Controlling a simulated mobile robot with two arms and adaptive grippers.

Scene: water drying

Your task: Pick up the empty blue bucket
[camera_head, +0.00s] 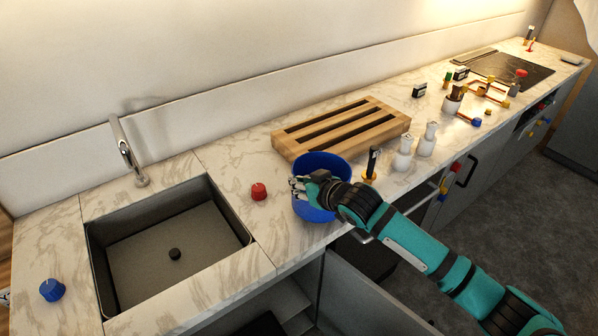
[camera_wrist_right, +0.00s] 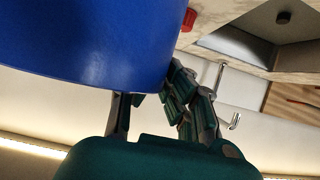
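The blue bucket (camera_head: 316,212) stands on or just above the counter, between the sink and the wooden rack, with its round opening up. The part of its inside that shows is plain blue. A small fingertip-like part, probably my left gripper (camera_head: 4,297), shows at the far left edge.
A slatted wooden rack (camera_head: 340,130) is right behind the bucket. A red knob-like piece (camera_head: 259,191) and the sink (camera_head: 170,250) are to its left. A dark bottle (camera_head: 372,163) and white shakers (camera_head: 403,153) stand to its right. A blue knob (camera_head: 52,290) lies left of the sink.

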